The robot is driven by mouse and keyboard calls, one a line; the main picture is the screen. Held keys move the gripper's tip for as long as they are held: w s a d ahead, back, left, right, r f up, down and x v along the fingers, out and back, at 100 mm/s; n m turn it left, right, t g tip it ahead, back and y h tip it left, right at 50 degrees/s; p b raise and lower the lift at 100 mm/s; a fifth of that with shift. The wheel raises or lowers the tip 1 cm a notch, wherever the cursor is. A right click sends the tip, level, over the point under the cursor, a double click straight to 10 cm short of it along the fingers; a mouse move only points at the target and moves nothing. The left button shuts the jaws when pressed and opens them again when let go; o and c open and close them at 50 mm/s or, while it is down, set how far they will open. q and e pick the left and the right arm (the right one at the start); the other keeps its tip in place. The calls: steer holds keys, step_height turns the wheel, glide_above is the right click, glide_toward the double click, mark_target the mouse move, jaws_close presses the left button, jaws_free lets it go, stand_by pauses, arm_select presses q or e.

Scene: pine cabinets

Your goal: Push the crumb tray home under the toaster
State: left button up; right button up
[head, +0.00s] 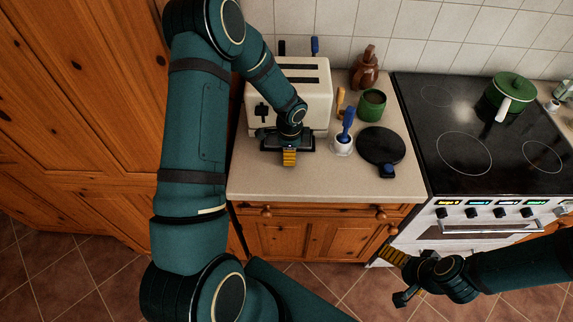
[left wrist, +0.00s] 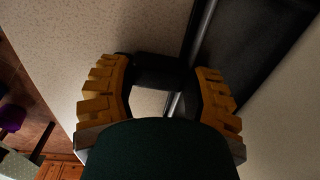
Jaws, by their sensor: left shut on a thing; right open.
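The cream toaster (head: 305,98) stands on the counter against the tiled wall. The dark crumb tray (head: 304,144) shows as a low black strip along the toaster's front foot, partly hidden by my left gripper (head: 289,156). In the left wrist view, the black handle (left wrist: 157,70) sits between the yellow fingers of my left gripper (left wrist: 160,88), which is shut on it. The tray's dark panel (left wrist: 240,45) with a bright edge runs beside it. How far the tray sticks out is hard to tell. My right gripper (head: 399,277) is open and empty, in front of the stove, away from the toaster.
A green pot (head: 508,95) is on the stove. The counter's front strip (head: 330,185) is clear.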

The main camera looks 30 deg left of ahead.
arm_select(q)
steer(key=shift+w+a+f, duration=0.1)
steer(key=shift+w+a, duration=0.35)
steer(key=shift+w, duration=0.15)
steer(key=shift+w+a+f, duration=0.1)
steer(key=shift+w+a, duration=0.3)
steer(key=shift+w, duration=0.2)
steer(key=o, duration=1.4)
steer(key=shift+c, duration=0.2)
steer(key=shift+w+r, duration=0.1)
steer(key=shift+r, duration=0.05)
steer(key=shift+r, duration=0.1)
step_height(320, 180, up, 12)
steer(key=shift+s+d+p, duration=0.25)
steer(key=shift+s+p, duration=0.05)
